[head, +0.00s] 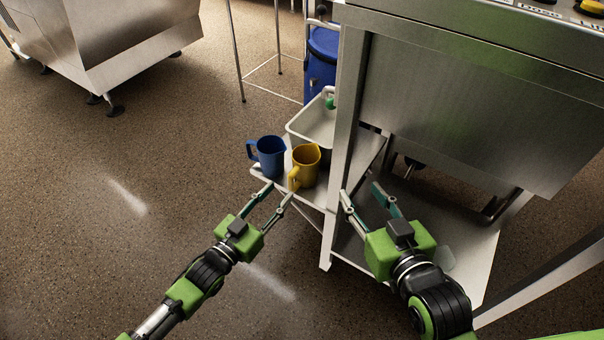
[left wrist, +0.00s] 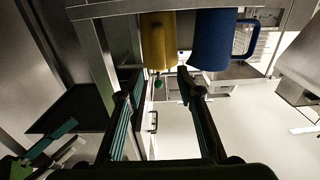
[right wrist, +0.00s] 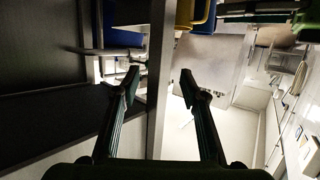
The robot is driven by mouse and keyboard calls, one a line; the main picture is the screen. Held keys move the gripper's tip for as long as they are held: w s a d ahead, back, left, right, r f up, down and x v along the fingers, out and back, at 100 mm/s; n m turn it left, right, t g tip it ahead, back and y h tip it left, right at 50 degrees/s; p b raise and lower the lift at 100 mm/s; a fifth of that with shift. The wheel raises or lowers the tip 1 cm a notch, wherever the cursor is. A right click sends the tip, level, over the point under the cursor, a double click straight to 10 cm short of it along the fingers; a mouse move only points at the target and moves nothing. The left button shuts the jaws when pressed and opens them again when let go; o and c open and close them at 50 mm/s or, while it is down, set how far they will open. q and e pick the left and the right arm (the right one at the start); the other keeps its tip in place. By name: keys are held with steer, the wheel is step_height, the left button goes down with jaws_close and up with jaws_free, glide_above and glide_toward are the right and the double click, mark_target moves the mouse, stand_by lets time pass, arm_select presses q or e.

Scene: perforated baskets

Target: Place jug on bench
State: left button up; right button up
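A blue jug (head: 270,156) and a yellow jug (head: 305,166) stand upright side by side on a small metal shelf (head: 318,192). In the left wrist view the yellow jug (left wrist: 159,42) and the blue jug (left wrist: 211,40) appear beyond my fingers. My left gripper (head: 276,190) is open and empty, just in front of the jugs and apart from them. My right gripper (head: 360,190) is open and empty, to the right of the jugs by the bench leg. The bench (head: 470,100) is the large steel unit at the right; little of its top shows.
A metal basin (head: 315,122) sits behind the jugs, with a small green item (head: 330,102) at its edge. A steel leg (head: 345,125) rises between my grippers. A blue bin (head: 321,62) stands behind.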

mark_target(290, 180)
arm_select(q)
steer(key=shift+x, duration=1.05)
steer(key=b+x, duration=0.2)
steer(key=x, duration=0.2)
steer(key=shift+w+d+r, duration=0.1)
steer(key=shift+w+d, duration=0.1)
steer(key=shift+w, duration=0.1)
arm_select(e)
step_height(290, 180, up, 12)
steer(key=a+t+y, duration=0.1)
steer(key=t+y, duration=0.1)
steer(key=t, duration=0.4)
steer(key=shift+w+a, duration=0.25)
steer(key=shift+a, duration=0.15)
arm_select(q)
steer(key=shift+c, duration=0.3)
jaws_close()
